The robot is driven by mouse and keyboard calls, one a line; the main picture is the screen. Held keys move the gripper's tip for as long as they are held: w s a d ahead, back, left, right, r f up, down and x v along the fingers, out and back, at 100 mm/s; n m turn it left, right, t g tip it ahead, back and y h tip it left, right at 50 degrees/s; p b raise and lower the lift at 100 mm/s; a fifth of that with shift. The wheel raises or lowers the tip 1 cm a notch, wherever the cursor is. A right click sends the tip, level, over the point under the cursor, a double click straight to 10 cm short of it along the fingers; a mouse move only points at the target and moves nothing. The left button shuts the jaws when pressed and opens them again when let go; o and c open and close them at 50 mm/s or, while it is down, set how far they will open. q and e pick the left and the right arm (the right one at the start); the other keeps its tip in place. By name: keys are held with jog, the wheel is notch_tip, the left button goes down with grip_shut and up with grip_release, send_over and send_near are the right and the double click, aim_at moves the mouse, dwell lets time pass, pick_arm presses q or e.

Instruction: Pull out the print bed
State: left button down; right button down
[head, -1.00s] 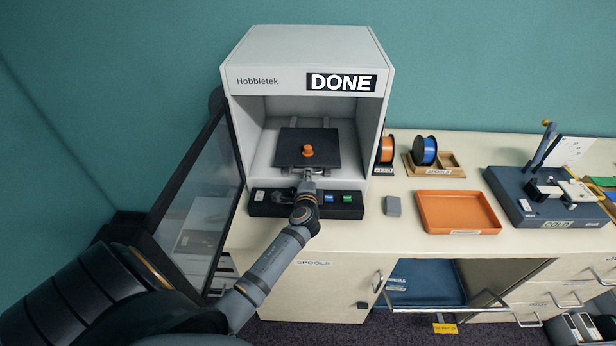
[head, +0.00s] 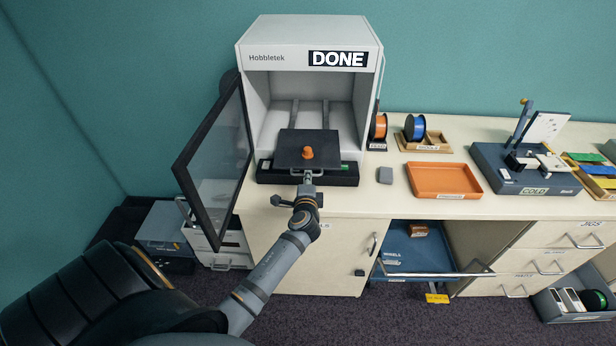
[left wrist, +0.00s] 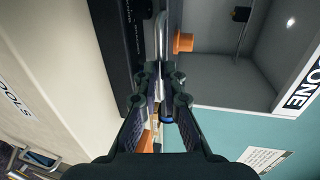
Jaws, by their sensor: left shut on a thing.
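The 3D printer (head: 255,90) stands open at the back of the counter, its sign reading DONE. Its dark print bed (head: 325,142) is slid forward over the front panel, with a small orange printed part (head: 307,153) upright on it. Two rails (head: 325,114) show behind the bed. My left gripper (head: 308,178) is shut on the bed's metal front handle, which also shows in the left wrist view between the fingers (left wrist: 160,75). The orange part also shows there (left wrist: 183,42). My right gripper is not in view.
The printer's glass door (head: 216,160) hangs open to the left, beside my left arm. Counter lies bare around the block. An open blue drawer (head: 420,262) is below.

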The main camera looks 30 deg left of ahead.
pick_arm(q)
jog(key=shift+s+d, duration=0.1)
jog(key=c, duration=1.7)
grip_release()
jog(key=shift+c, duration=0.2)
jog(key=v, duration=0.7)
jog(key=shift+s, duration=0.25)
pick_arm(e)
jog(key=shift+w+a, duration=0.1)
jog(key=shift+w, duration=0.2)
pick_arm(q)
jog(key=shift+d, duration=0.1)
